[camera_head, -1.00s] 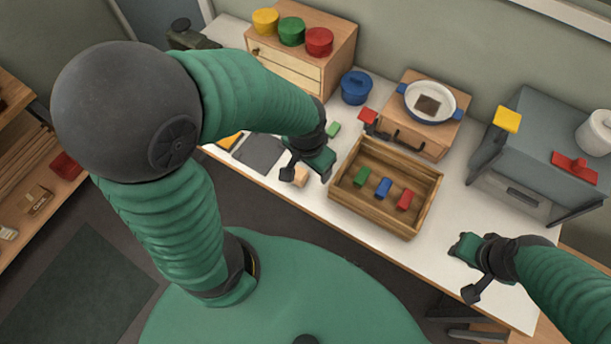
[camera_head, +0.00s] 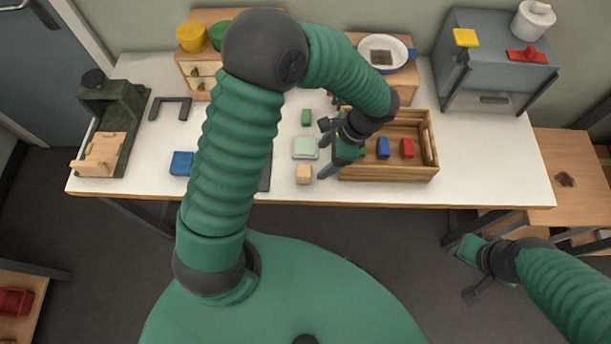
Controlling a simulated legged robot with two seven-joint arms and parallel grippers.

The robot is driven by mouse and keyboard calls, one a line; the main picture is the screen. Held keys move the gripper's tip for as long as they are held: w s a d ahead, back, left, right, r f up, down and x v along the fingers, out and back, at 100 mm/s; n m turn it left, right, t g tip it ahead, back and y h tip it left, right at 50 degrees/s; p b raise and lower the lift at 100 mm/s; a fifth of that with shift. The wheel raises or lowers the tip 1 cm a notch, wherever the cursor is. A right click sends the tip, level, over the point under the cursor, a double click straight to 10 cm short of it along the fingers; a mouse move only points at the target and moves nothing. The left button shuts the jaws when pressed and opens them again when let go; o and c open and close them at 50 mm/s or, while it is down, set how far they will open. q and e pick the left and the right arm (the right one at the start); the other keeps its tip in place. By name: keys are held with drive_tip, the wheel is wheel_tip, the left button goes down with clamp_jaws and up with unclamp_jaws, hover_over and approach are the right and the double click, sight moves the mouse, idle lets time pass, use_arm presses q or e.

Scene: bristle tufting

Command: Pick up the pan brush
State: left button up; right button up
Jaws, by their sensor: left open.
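I cannot tell for certain which thing is the pan brush. A pale green block (camera_head: 305,148) lies on the white table, with a small green block (camera_head: 306,117) behind it and a light wooden block (camera_head: 303,174) in front. My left gripper (camera_head: 328,148) is open and empty, just right of the pale green block, over the left end of the wooden crate (camera_head: 405,174). The crate holds a blue block (camera_head: 383,148), a red block (camera_head: 407,148) and a green block mostly hidden by my gripper. My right gripper (camera_head: 468,270) looks open and empty, in front of the table.
A pan (camera_head: 402,51) with a brown square inside stands on a wooden box at the back. A grey cabinet (camera_head: 490,78) stands right. Left are a blue block (camera_head: 181,163), a dark bracket (camera_head: 170,102) and a dark green machine (camera_head: 118,108). My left arm hides the table's middle-left.

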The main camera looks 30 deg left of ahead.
sight(307, 170)
use_arm(q)
drive_tip(key=x, duration=0.4)
drive_tip(key=a+x, duration=0.1)
drive_tip(key=x, duration=0.4)
drive_tip(key=shift+a+r, duration=0.1)
drive_tip(key=shift+r, duration=0.15)
drive_tip(key=x, duration=0.4)
drive_tip(key=shift+w+f, duration=0.2)
drive_tip(key=shift+w, duration=0.15)
drive_tip(key=shift+d+f, duration=0.2)
drive_tip(key=shift+d+r, duration=0.1)
drive_tip(key=shift+d, duration=0.1)
drive_tip(key=shift+c, duration=1.2)
drive_tip(key=shift+a, duration=0.35)
drive_tip(key=c, duration=1.2)
drive_tip(key=shift+d, duration=0.15)
drive_tip(key=shift+c, duration=0.2)
use_arm(e)
drive_tip(key=shift+a, duration=0.25)
